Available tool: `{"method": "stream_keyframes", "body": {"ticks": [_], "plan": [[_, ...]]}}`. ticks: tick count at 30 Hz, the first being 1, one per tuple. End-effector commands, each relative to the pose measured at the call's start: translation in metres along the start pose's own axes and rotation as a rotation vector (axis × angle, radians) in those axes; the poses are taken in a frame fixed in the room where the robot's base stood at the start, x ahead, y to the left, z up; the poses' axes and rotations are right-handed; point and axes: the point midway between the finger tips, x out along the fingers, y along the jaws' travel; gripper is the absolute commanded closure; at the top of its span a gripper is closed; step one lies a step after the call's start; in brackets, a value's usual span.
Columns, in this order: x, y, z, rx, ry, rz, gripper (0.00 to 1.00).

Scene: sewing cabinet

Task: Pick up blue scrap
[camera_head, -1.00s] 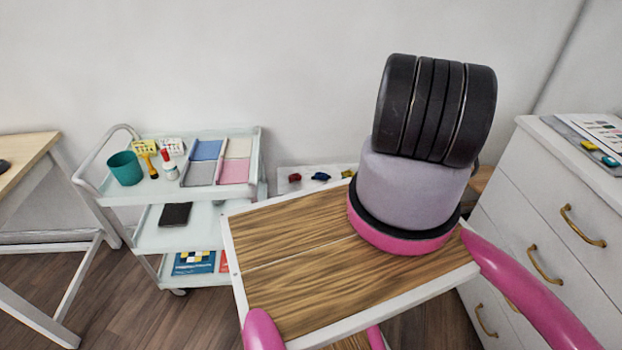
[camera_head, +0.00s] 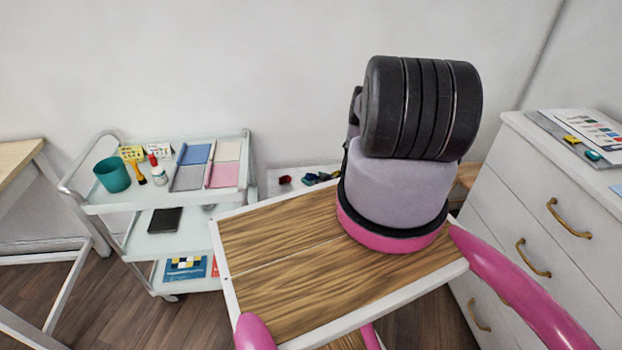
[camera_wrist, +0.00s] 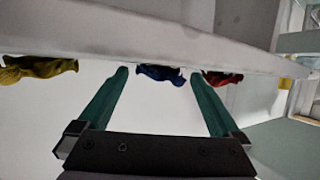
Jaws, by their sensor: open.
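The blue scrap (camera_wrist: 162,74) is a small crumpled piece of cloth at the upper middle of the wrist view. It lies on a pale surface close to a white edge. My gripper (camera_wrist: 159,76) has two green fingers, spread apart, with nothing held. In the picture, the blue scrap shows between the two fingertips; whether they touch it I cannot tell. In the head view, the blue scrap (camera_head: 322,177) is a small dark-blue patch beyond the wooden top, with dark green beside it. My arm hides much of that area.
A red scrap (camera_wrist: 222,78) lies close to the right finger, and a yellow scrap (camera_wrist: 36,68) lies farther left. A white edge (camera_wrist: 160,38) crosses above the scraps. A white cart (camera_head: 110,202) stands left and a drawer cabinet (camera_head: 515,205) stands right.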

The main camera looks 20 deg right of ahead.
Motion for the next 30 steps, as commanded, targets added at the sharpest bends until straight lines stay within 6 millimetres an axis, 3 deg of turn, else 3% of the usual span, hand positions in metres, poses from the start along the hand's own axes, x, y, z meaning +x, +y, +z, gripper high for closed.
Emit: {"method": "stream_keyframes", "body": {"ticks": [3,9,23,30], "plan": [[0.000,0.000,0.000,0.000,0.000,0.000,0.00],[-0.001,0.000,0.000,0.000,-0.001,0.000,0.75],[-0.001,0.000,-0.001,0.000,-0.001,0.000,0.79],[-0.008,0.001,-0.020,0.002,-0.001,0.000,0.79]]}}
